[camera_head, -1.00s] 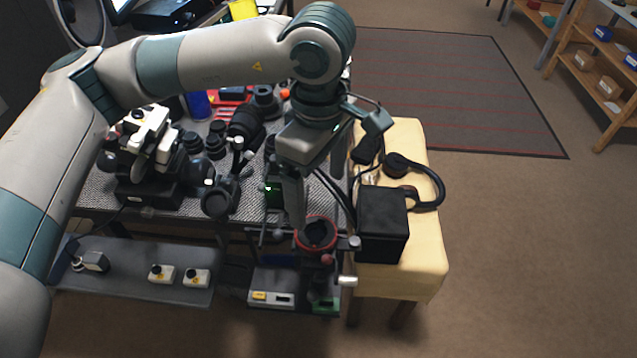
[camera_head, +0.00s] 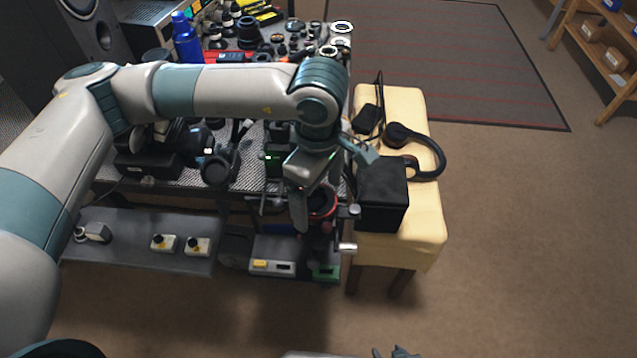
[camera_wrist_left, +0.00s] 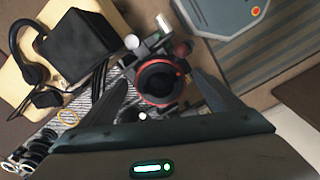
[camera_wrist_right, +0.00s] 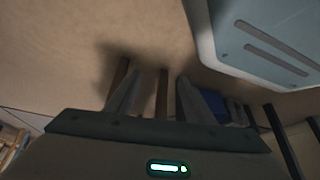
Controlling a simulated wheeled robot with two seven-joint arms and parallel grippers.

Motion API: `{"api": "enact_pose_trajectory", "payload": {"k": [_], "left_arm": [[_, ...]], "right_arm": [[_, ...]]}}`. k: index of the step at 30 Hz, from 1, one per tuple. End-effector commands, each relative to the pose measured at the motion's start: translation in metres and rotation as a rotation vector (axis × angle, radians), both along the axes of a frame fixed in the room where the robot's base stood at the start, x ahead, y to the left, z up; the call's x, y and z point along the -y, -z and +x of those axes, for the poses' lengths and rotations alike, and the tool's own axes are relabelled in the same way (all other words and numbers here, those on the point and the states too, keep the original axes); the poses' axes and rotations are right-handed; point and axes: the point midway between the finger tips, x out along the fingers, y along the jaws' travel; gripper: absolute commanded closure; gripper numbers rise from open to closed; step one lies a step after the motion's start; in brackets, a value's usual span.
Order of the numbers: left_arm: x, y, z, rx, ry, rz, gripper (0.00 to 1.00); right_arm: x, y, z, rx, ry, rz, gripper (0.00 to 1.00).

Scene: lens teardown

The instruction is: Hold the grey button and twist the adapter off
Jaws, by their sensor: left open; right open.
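A dark round part with a red ring (camera_head: 323,203), which looks like the adapter on its mount, sits at the workbench's front right corner. In the left wrist view the ring (camera_wrist_left: 160,101) faces the camera, with a dark opening in its middle. My left gripper (camera_head: 316,213) is over it, open. In its wrist view the fingers (camera_wrist_left: 163,72) stand either side of the ring; contact cannot be told. A silver knob (camera_head: 347,247) sticks out beside the mount; I cannot pick out the grey button. My right gripper (camera_wrist_right: 155,85) is open and empty, low over the floor.
A black box (camera_head: 382,198) and headphones (camera_head: 428,158) lie on a cream-topped stool (camera_head: 423,232) right of the mount. A grey shelf (camera_head: 128,238) with small button boxes is at the front left. Camera gear crowds the bench. Floor at the right is clear.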

Motion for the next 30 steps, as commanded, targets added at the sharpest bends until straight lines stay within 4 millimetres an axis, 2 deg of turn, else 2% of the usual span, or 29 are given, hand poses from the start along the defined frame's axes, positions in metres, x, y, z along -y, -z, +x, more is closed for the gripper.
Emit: {"api": "enact_pose_trajectory", "payload": {"k": [10,11,16,17,18,21,24,30], "left_arm": [[-0.0001,0.0027,0.0003,0.001,0.000,0.000,0.15],[-0.0001,0.0027,0.0003,0.001,0.000,0.000,0.19],[0.0000,0.0025,0.0004,0.001,-0.001,0.000,0.60],[0.0000,0.0025,0.0004,0.001,-0.001,0.000,0.61],[0.0000,0.0025,0.0004,0.001,-0.001,0.000,0.61],[0.0000,0.0024,0.0004,0.001,-0.001,0.000,0.61],[0.0000,0.0023,0.0004,0.001,-0.001,0.000,0.61],[0.0000,0.0022,0.0004,0.001,-0.001,0.000,0.61]], "right_arm": [[0.0000,0.0000,0.0000,0.000,0.000,0.000,0.52],[0.0000,0.0000,0.0000,0.000,0.000,0.000,0.52],[0.0000,0.0000,-0.0001,0.000,0.000,0.000,0.52],[0.0000,0.0000,-0.0001,0.000,0.000,0.000,0.52],[0.0000,0.0000,0.0000,0.000,0.000,0.000,0.56],[0.0000,0.0000,0.0000,0.000,0.000,0.000,0.80],[0.0000,0.0000,0.0001,0.000,0.000,0.000,1.00],[0.0000,-0.0001,0.0002,0.000,0.000,0.000,1.00]]}}
